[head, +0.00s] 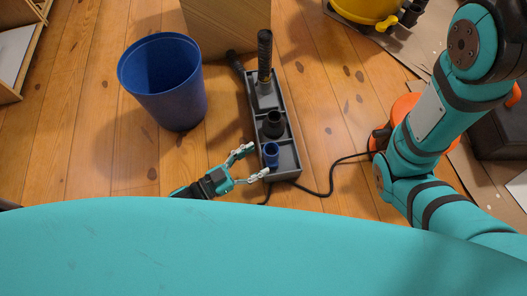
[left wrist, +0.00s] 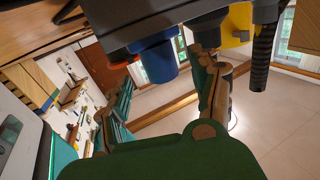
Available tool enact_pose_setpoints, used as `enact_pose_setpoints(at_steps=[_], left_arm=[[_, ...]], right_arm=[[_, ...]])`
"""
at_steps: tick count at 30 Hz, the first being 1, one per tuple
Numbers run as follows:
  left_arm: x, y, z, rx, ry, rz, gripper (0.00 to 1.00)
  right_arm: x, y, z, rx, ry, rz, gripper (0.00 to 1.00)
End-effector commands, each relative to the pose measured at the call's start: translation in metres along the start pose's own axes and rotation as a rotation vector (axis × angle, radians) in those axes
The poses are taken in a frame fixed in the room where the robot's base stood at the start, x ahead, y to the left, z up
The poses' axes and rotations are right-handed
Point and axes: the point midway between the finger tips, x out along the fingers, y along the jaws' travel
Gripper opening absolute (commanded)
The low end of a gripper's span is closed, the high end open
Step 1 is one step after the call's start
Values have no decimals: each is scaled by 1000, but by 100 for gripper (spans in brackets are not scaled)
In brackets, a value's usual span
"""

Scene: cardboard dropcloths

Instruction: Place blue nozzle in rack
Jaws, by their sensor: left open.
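The grey rack (head: 289,158) is a long tray with compartments on the wooden floor. The small blue nozzle (head: 271,154) stands upright in its nearest compartment. My left gripper (head: 255,161) is open just left of the rack's near end, with its fingertips pointing at the nozzle. In the left wrist view the blue nozzle (left wrist: 156,62) shows between the two spread fingers, with no clear contact. The underside and wall of the rack (left wrist: 128,22) fill the top of that view. My right gripper is not in view; only my right arm shows.
A black nozzle (head: 273,125) and a black ribbed hose tool (head: 265,55) stand in the rack's other compartments. A black cable (head: 330,180) runs right of the rack.

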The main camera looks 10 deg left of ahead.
Motion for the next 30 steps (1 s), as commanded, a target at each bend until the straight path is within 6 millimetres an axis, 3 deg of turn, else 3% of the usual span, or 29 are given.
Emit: enact_pose_setpoints(at_steps=[1,9,17,25,28,30], left_arm=[[-14,0,-4,-3,-8,-1,63],[-65,0,-2,-2,-4,-2,63],[-84,0,0,-1,-1,-1,63],[-76,-4,-8,10,19,-5,63],[-46,-19,-38,48,92,-21,63],[-13,-35,-78,97,179,-41,63]], right_arm=[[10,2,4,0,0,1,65],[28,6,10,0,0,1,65],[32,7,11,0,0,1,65],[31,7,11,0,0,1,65],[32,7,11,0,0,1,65],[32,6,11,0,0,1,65]])
